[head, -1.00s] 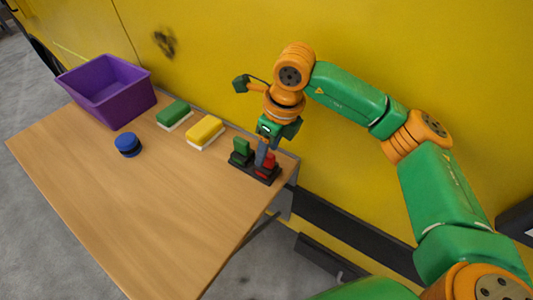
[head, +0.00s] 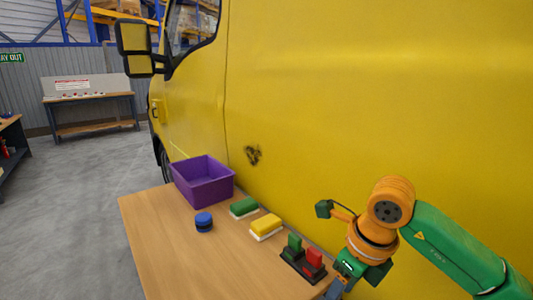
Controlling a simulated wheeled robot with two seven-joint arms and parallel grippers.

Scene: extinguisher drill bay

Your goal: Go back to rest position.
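My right arm comes in from the lower right, and my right gripper (head: 336,288) hangs at the right end of the wooden table (head: 165,245). Its fingertips are near the bottom edge of the view, to the lower right of a red block (head: 313,259) and apart from it. I see nothing held, but the fingers are too small and partly cut off to tell whether they are open or shut. My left gripper is not in view.
A yellow van (head: 380,90) stands right behind.

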